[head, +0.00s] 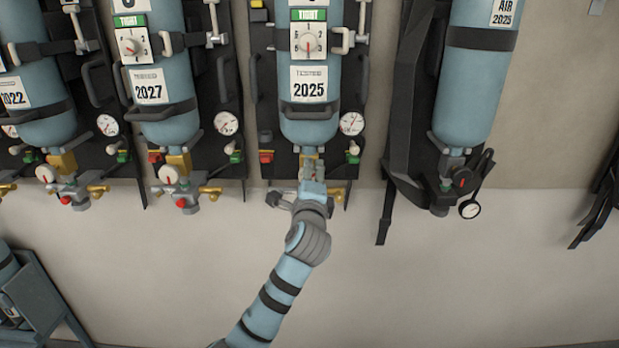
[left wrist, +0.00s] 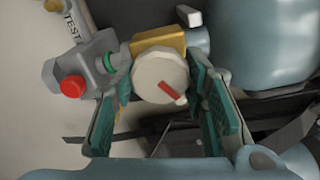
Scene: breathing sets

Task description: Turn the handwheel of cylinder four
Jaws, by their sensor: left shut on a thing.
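The cylinder (head: 310,80) labelled 2025 hangs upright in the middle of the head view, above my left gripper (head: 311,178). Its number cannot be told for sure. In the left wrist view a round cream handwheel (left wrist: 158,76) with a red mark sits against a brass block (left wrist: 160,40). The red mark slants down to the right. The two teal-padded fingers of my left gripper (left wrist: 154,88) lie on either side of the handwheel and are shut on it. In the head view my gripper hides most of the valve. My right gripper is in neither view.
A 2027 cylinder (head: 166,75) and a 2022 cylinder (head: 40,90) hang to the left, and an AIR 2025 cylinder (head: 470,85) to the right. A red knob (left wrist: 73,87) sticks out beside the handwheel. The wall below the cylinders is bare.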

